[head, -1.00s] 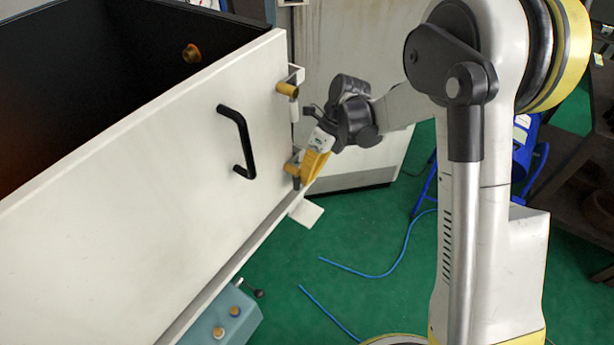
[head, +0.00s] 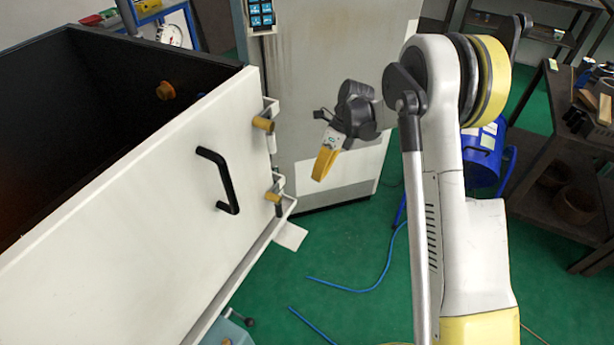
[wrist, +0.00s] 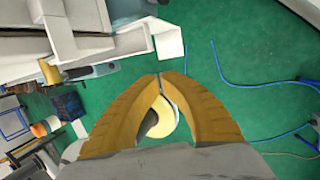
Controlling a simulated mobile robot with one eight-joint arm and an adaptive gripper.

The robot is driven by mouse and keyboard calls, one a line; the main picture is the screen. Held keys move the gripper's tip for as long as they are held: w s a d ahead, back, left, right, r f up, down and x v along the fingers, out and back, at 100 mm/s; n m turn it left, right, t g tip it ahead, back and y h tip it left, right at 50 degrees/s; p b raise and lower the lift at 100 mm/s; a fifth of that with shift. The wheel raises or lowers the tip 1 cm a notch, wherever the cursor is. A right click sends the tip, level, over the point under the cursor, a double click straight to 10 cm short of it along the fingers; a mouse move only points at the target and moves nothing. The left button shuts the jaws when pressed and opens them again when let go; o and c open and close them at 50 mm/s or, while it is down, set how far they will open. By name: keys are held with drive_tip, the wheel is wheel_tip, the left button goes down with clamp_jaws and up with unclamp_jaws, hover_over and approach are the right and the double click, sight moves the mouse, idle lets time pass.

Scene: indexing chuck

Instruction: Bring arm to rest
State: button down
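My gripper (head: 318,178) hangs in the air to the right of the white machine panel (head: 120,195), clear of it in the head view. In the wrist view its two yellow fingers (wrist: 160,76) meet at the tips. Nothing shows pinched at the tips; the gap behind them shows a yellow and white shape that looks like part of my own base. The panel carries a black handle (head: 223,180) and two brass-coloured knobs on its right edge, the upper (head: 263,124) and the lower (head: 272,197). My arm is bent, with the forearm reaching back left from the column.
A grey cabinet (head: 325,80) with a small screen stands behind my gripper. Blue hoses (head: 345,290) lie on the green floor (head: 320,255). A blue bin (head: 482,155) and a dark shelf (head: 560,190) with loose parts stand at right. Floor between panel and arm is open.

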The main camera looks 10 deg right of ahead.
drive_tip(key=s+d+r+n+t+h, duration=0.1)
drive_tip(key=s+r+n+t, duration=0.1)
drive_tip(key=s+r+n, duration=0.55)
drive_tip(key=s+d+r+n+t+h, duration=0.1)
drive_tip(key=s+r+n+t, duration=0.2)
drive_tip(key=r, duration=0.7)
drive_tip(key=s+d+r+n+t+h, duration=0.1)
drive_tip(key=s+n+t, duration=0.1)
drive_tip(key=s+n, duration=0.5)
drive_tip(key=s+d+r+n+t+h, duration=0.1)
drive_tip(key=s+r+n+t, duration=0.1)
drive_tip(key=s+n, duration=0.6)
drive_tip(key=shift+s+d+h, duration=0.25)
drive_tip(key=shift+d+h, duration=0.05)
drive_tip(key=shift+d, duration=0.05)
drive_tip(key=shift+n, duration=0.25)
